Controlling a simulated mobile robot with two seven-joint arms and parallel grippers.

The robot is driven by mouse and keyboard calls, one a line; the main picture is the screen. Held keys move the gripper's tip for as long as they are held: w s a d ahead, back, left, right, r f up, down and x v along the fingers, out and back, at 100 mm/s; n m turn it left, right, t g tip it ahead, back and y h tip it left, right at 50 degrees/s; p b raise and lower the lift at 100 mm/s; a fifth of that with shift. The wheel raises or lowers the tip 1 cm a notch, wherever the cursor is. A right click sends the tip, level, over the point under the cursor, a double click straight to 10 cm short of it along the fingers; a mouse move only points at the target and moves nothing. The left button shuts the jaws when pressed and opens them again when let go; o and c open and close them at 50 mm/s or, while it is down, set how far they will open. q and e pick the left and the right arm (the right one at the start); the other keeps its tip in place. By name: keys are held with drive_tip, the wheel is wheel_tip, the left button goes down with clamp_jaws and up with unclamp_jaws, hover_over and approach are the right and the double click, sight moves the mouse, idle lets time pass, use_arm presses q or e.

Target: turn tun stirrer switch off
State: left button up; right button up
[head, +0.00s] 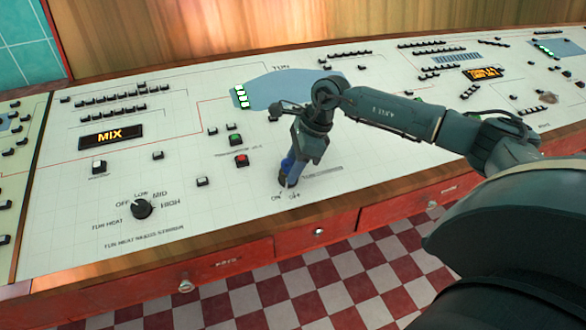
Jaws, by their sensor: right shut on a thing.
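The stirrer switch (288,184) sits near the front edge of the white control panel, just above small ON and OFF labels. My right gripper (287,172) reaches down onto it from above and is shut on it. The fingers hide most of the switch, so I cannot tell which label it points to. My left gripper is not in view.
A black heat knob (141,209) marked OFF, LOW, MID and HIGH is at the left. A red button (241,160) and a green button (235,140) are left of my gripper. A MIX display (110,137) is further left. Red drawers (215,268) line the front.

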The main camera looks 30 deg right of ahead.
drive_tip(key=shift+w+n+g+y+b, duration=0.15)
drive_tip(key=shift+n+g+b, duration=0.1)
drive_tip(key=shift+n+b, duration=0.35)
drive_tip(key=shift+w+n+g+y+b, duration=0.15)
drive_tip(key=shift+n+g+b, duration=0.15)
drive_tip(key=shift+n, duration=0.5)
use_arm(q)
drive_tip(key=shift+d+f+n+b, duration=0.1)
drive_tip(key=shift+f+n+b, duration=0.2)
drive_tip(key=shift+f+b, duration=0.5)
use_arm(e)
drive_tip(key=shift+n+g, duration=0.35)
drive_tip(key=shift+n, duration=0.65)
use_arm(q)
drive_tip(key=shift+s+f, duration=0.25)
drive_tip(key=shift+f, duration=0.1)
use_arm(e)
drive_tip(key=shift+n, duration=0.4)
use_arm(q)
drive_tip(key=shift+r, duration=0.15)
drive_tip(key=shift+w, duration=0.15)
use_arm(e)
drive_tip(key=o, duration=1)
drive_tip(key=shift+d+r, duration=0.1)
drive_tip(key=v, duration=1.3)
drive_tip(key=shift+w, duration=0.15)
